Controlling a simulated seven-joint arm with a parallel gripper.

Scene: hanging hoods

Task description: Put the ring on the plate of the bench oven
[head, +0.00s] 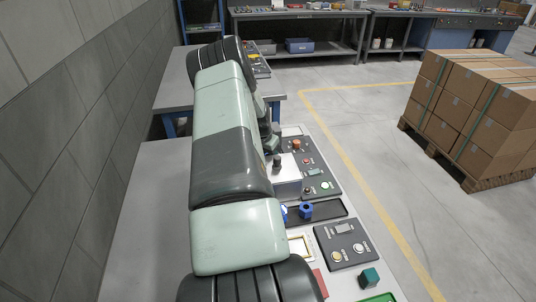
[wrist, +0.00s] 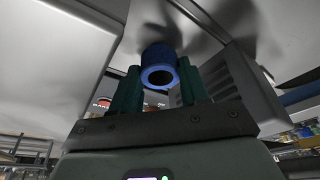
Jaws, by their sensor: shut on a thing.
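A blue ring (wrist: 160,56) with a round hole is between the two green fingers of my gripper (wrist: 157,80) in the wrist view. The fingers are shut on it from both sides. Its upper end is close to a pale surface above; I cannot tell whether they touch. A grey casing with vent slots (wrist: 228,78) stands just right of the fingers; it may be part of the bench oven. I cannot make out the oven's plate in either view. In the head view my arm hides the held ring and the gripper's fingers.
In the head view a blue piece (head: 306,210) stands on a dark tray (head: 326,209), with another blue piece (head: 284,213) partly behind my arm. A white-topped box (head: 287,176) with a dark knob adjoins control panels (head: 345,243). The bench (head: 150,205) left of my arm is clear.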

